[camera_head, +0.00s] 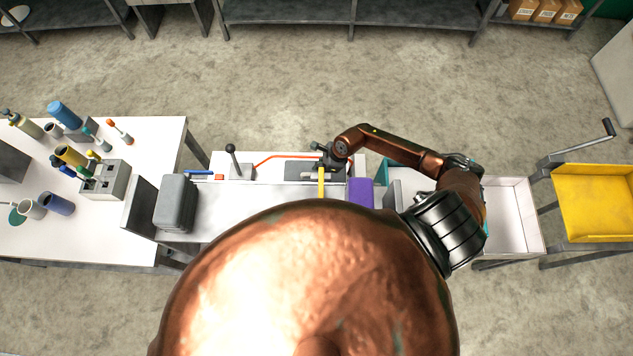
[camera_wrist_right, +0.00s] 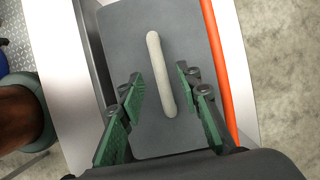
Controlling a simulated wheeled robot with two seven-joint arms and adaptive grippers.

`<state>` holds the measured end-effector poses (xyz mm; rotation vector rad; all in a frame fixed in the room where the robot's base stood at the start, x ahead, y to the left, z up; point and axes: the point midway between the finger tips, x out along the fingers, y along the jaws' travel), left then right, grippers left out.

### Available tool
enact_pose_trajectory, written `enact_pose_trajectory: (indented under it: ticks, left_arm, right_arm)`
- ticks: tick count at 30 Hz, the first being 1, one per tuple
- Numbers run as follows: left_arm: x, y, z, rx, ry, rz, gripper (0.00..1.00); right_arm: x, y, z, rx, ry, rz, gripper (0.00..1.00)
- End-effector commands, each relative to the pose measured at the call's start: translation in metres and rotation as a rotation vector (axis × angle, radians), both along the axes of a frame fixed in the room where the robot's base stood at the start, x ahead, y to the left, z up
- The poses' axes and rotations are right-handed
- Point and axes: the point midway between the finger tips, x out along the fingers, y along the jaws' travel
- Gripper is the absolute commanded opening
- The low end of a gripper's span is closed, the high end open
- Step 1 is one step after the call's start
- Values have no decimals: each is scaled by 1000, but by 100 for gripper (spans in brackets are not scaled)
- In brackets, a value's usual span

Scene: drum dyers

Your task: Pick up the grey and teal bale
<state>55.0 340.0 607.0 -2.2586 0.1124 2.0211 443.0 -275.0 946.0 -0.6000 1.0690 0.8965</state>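No whole grey and teal bale can be made out. In the head view a strip of teal beside a greyish panel (camera_head: 408,184) shows behind my right forearm, mostly hidden, and I cannot tell what it is. My right gripper (camera_head: 322,152) is over the middle of the bench, above a dark grey plate (camera_head: 298,171). In the right wrist view the open green-padded fingers (camera_wrist_right: 160,78) stand either side of a pale bar handle (camera_wrist_right: 160,75) on the grey plate (camera_wrist_right: 185,40). Gaps show between the fingers and the handle. My left gripper is not in view.
An orange rod (camera_head: 285,157) runs along the plate's far side. A purple block (camera_head: 360,192), yellow bar (camera_head: 321,182) and rounded grey block (camera_head: 176,203) are nearby. Left stands a table (camera_head: 110,225) with bottles; right, a white tray (camera_head: 520,215) and yellow tray (camera_head: 595,200). My body hides the near bench.

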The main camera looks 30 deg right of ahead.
Motion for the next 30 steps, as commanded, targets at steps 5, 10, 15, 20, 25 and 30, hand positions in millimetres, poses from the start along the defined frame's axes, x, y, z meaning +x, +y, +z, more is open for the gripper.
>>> enact_pose_trajectory:
  ticks: [5, 10, 15, 20, 25, 30]
  left_arm:
    - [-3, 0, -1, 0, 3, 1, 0]
    - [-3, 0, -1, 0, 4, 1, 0]
    - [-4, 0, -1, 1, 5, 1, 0]
    - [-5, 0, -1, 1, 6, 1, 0]
    - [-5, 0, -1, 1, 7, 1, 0]
    - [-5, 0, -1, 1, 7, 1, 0]
  right_arm:
    - [0, 0, 0, 1, -1, 1, 29]
    - [0, 0, 0, 1, -1, 0, 17]
    - [0, 0, 0, 1, -1, 0, 6]
    - [0, 0, 0, 0, 1, 0, 0]
    - [-1, 0, 0, 0, 1, 0, 0]
    - [-1, 0, 0, 1, 2, 1, 0]
